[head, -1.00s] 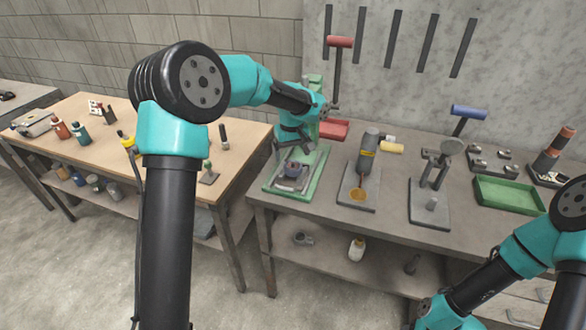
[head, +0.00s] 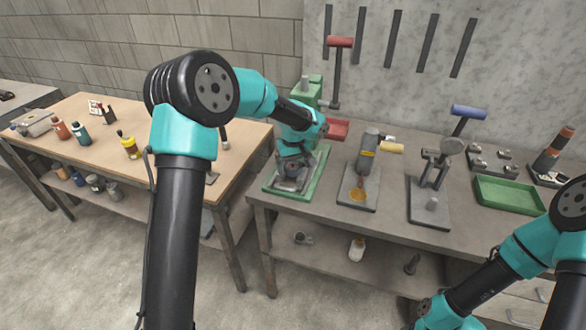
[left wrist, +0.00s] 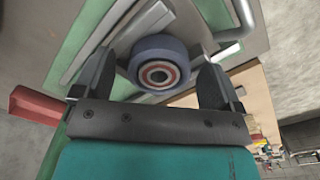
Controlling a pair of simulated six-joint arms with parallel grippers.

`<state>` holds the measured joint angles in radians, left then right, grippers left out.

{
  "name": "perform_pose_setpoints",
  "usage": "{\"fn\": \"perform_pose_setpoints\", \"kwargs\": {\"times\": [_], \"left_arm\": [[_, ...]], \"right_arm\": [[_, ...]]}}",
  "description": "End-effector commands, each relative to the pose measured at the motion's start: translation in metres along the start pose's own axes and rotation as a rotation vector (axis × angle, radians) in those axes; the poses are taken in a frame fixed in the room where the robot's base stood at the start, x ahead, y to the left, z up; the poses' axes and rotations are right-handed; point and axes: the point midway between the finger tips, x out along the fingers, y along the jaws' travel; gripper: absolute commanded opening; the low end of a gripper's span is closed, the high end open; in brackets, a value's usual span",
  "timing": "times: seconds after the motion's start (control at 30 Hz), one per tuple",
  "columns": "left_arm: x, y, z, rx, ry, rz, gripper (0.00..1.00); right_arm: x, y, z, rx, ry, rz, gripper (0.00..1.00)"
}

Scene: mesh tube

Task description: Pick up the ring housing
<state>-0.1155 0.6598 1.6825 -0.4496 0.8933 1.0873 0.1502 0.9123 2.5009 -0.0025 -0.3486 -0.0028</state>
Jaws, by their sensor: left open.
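The likely ring housing (left wrist: 159,52) is a blue-grey round part with red and pale rings around a dark centre. It shows in the left wrist view, sitting on a grey metal fixture over a green base. My left gripper (left wrist: 153,72) is open, with one finger on each side of it; I cannot tell if either touches it. In the head view my left gripper (head: 292,174) is low over the green base (head: 313,176) and hides the housing. My right arm shows at the lower right, but its gripper is not in view.
The green machine's column (head: 306,92) and a red tray (head: 336,130) stand behind my left gripper. To its right are a bottle-like tool stand (head: 367,150), a second stand (head: 430,205) and a green tray (head: 508,194). A wooden table (head: 100,150) is at left.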

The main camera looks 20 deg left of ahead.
Motion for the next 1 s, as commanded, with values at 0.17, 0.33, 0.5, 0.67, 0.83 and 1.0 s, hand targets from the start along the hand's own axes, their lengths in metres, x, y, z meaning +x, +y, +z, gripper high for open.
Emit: {"fn": "perform_pose_setpoints", "kwargs": {"times": [0.17, 0.33, 0.5, 0.67, 0.83, 1.0], "left_arm": [[-0.0003, 0.0001, 0.0, 0.0, 0.0, 0.0, 0.91], [-0.0004, 0.0001, 0.0, 0.0, 0.0, 0.0, 0.77], [-0.0005, 0.0001, 0.0, 0.0, 0.0, 0.0, 0.61], [-0.0005, 0.0001, 0.0, 0.0, 0.0, 0.0, 0.46], [-0.0004, 0.0001, 0.0, 0.0, 0.0, 0.0, 0.29], [-0.001, 0.0003, -0.0002, 0.0, 0.001, 0.001, 0.23]], "right_arm": [[0.0, 0.0, 0.0, 0.0, 0.0, 0.0, 0.55], [0.0, 0.0, 0.0, 0.0, 0.0, 0.0, 0.55], [0.0, 0.0, 0.0, 0.0, 0.0, 0.0, 0.55], [0.0, 0.0, 0.0, 0.0, 0.0, 0.0, 0.55], [0.0, 0.0, 0.0, 0.0, 0.0, 0.0, 0.55], [0.0, 0.0, 0.0, 0.0, 0.0, 0.0, 0.55]]}}
